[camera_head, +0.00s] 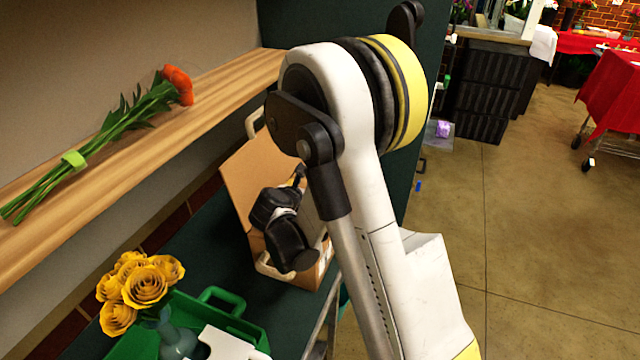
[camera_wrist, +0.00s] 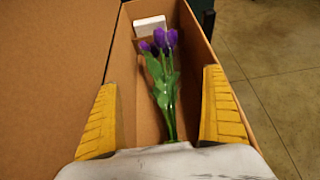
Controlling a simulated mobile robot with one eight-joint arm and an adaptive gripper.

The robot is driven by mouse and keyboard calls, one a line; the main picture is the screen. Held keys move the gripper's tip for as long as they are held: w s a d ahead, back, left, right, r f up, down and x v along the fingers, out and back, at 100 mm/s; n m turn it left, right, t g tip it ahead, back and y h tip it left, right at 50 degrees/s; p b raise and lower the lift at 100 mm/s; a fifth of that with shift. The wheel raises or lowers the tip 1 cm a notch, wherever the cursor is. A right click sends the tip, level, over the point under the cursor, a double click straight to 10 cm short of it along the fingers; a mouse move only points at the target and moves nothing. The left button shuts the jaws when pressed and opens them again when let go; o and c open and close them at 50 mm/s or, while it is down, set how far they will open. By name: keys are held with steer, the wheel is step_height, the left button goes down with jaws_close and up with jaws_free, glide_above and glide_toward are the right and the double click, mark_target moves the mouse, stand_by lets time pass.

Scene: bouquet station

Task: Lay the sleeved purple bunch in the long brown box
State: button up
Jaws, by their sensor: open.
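The long brown box (camera_wrist: 150,100) is open in the wrist view, with its flap spread to the left. The purple bunch (camera_wrist: 166,60) lies inside it lengthwise, blooms toward the far end and green stems toward me. I cannot make out its sleeve clearly. My gripper (camera_wrist: 161,79) is open, its yellow fingers apart on either side of the stems and over the box's side walls. The fingers do not touch the bunch. In the head view my gripper (camera_head: 283,228) is over the box (camera_head: 246,178), and the bunch is hidden.
A small white block (camera_wrist: 150,26) sits at the box's far end. An orange bunch (camera_head: 140,110) lies on the wooden shelf (camera_head: 215,95). A green tray (camera_head: 215,310) and yellow roses (camera_head: 140,285) in a vase stand nearer on the dark table. Open floor (camera_head: 530,230) lies right.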

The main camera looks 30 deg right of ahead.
steer(key=s+a+r+m+y, duration=0.5)
steer(key=s+a+r+m, duration=0.2)
steer(key=s+r+m, duration=0.4)
steer(key=s+a+m+y, duration=0.2)
steer(key=s+a+m, duration=0.2)
steer(key=s+m, duration=0.3)
steer(key=s+a+r+m+y, duration=0.1)
steer(key=s+a+m+y, duration=0.1)
steer(key=s+a+m, duration=0.3)
steer(key=s+m, duration=0.2)
steer(key=shift+s+r+m+y, duration=0.15)
steer(key=shift+s+m+y, duration=0.1)
steer(key=shift+m+y, duration=0.05)
stand_by(0.4)
